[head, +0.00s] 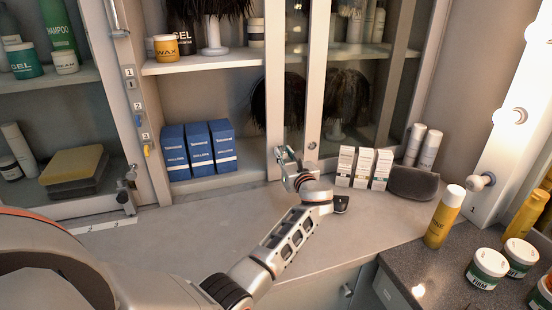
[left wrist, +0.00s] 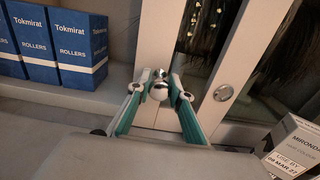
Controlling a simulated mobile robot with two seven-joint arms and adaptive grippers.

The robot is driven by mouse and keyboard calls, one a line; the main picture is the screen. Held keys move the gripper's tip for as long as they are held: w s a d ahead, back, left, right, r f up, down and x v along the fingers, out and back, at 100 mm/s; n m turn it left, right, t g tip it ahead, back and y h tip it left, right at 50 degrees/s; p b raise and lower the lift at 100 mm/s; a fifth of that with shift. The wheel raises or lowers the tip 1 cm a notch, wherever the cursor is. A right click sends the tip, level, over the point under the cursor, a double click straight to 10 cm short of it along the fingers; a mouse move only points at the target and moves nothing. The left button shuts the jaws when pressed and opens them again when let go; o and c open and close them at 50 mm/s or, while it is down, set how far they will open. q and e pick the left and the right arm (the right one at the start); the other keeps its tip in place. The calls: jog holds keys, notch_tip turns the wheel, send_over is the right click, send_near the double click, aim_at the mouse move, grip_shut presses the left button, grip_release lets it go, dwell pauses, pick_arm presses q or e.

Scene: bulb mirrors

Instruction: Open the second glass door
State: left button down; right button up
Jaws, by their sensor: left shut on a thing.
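A white-framed glass door (head: 286,60) stands in the middle of the cabinet, and its left upright also shows in the left wrist view (left wrist: 152,40). My left gripper (head: 287,168) is at the lower part of this upright. In the left wrist view its teal-lined fingers (left wrist: 160,98) are shut around a small round knob (left wrist: 159,91). The opening left of this upright shows the shelves without glass in front. A second upright (head: 316,80) with a round metal knob (head: 312,146) stands just to the right, with dark glass beyond it. My right gripper is not in view.
Blue roller boxes (head: 199,150) stand on the lower shelf left of the door. White boxes (head: 364,167) and a dark case (head: 412,184) sit on the counter (head: 200,229) to the right. Numbered tags (head: 140,106) with keys hang on the left post. The counter's middle is clear.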

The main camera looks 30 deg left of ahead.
pick_arm(q)
jog(key=shift+w+d+f, duration=0.1)
jog(key=shift+w+d, duration=0.55)
jog(key=c, duration=1.8)
grip_release()
jog(key=v, duration=1.2)
jog(key=shift+s, duration=0.1)
